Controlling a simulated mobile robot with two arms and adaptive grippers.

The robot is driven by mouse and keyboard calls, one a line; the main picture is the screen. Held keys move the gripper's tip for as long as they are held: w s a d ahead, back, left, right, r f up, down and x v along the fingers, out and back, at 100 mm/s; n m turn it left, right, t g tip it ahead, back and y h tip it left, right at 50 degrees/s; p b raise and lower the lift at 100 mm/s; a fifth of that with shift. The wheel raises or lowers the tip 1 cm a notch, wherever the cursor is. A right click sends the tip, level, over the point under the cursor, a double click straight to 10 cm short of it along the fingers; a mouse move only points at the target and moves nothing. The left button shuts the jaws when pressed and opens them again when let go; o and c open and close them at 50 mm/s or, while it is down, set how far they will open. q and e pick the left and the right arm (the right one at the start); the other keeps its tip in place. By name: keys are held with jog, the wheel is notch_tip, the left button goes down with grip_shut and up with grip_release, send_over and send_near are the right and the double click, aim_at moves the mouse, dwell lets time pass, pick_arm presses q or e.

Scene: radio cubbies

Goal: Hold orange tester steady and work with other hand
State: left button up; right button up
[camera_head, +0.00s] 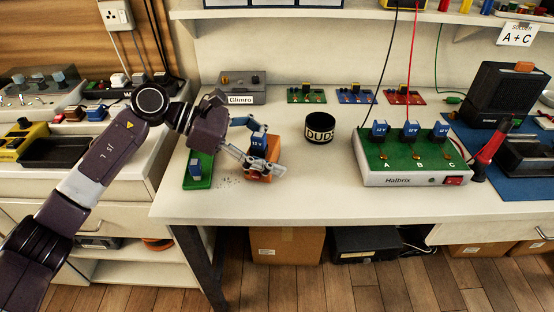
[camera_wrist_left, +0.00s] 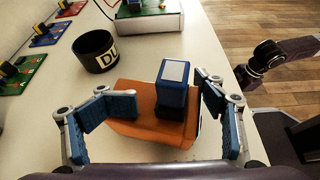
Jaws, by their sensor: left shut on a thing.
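The orange tester (camera_head: 272,148) stands on the white bench near its front edge, with a blue 12 V block (camera_head: 258,142) on its top. My left gripper (camera_head: 261,168) is shut on the tester, with its fingers on two opposite sides. In the left wrist view the orange tester (camera_wrist_left: 150,132) lies between the blue finger pads of my left gripper (camera_wrist_left: 168,106). The blue block (camera_wrist_left: 172,85) rises upright from the tester there, with a pale top. The fingers hide part of the tester's sides.
A green board (camera_head: 198,182) with a blue block lies left of the tester. A black mug (camera_head: 320,140) stands to the right. The bench between tester and Hallrix unit is mostly clear in front of the mug.

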jog(key=shift+f, duration=0.1)
grip_shut()
dwell(1.0)
